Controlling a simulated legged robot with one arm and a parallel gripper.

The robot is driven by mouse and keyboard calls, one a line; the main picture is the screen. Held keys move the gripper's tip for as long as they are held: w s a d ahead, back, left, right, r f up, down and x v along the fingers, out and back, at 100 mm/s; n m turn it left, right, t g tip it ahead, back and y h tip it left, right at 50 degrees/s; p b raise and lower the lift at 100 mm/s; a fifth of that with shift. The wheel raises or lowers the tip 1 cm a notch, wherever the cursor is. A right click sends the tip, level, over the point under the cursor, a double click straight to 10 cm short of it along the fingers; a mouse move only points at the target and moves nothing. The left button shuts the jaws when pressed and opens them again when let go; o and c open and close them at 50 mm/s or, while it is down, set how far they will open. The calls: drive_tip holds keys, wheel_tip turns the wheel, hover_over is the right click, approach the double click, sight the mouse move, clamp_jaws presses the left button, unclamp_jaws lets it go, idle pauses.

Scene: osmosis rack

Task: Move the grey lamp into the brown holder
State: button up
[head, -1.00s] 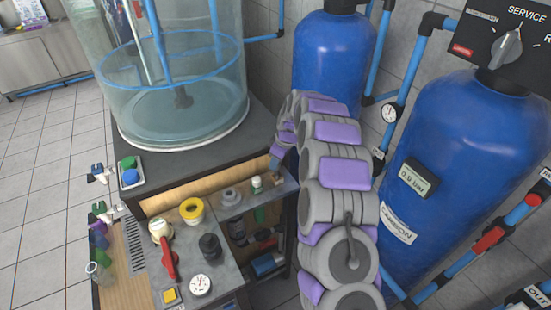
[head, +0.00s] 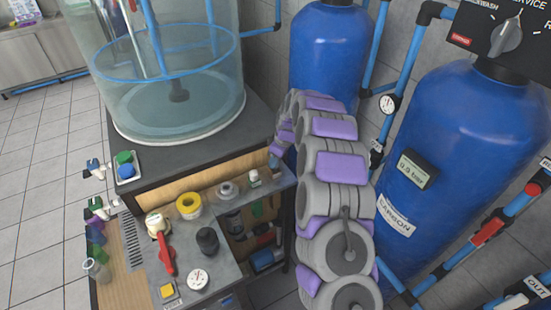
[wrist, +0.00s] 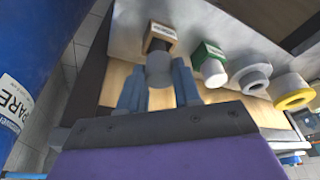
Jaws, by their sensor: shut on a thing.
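In the wrist view my gripper (wrist: 159,72) has its two blue-grey fingers on either side of the grey lamp (wrist: 159,76), a short grey cylinder, and is shut on it. The brown holder (wrist: 160,36), a small block with a white label, is directly beyond the lamp, in line with it. The lamp's far end overlaps the holder; I cannot tell whether it is seated inside or only in front. In the head view my arm reaches to the right end of the grey shelf, where the fingertips and lamp are too small to make out.
Beside the brown holder stands a green holder with a white lamp (wrist: 212,68), then a grey ring (wrist: 252,78) and a yellow ring (wrist: 293,92). A blue tank (head: 330,50) stands close behind my arm. The glass tank (head: 170,75) is at the back left.

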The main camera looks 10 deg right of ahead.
drive_tip(key=shift+f, duration=0.3)
drive_tip(key=shift+f, duration=0.35)
drive_tip(key=shift+f+b, duration=0.35)
drive_tip(key=shift+b, duration=0.05)
drive_tip(key=o, duration=1.3)
drive_tip(key=shift+r, duration=0.1)
drive_tip(key=shift+r+p, duration=0.65)
drive_tip(key=shift+r, duration=3.3)
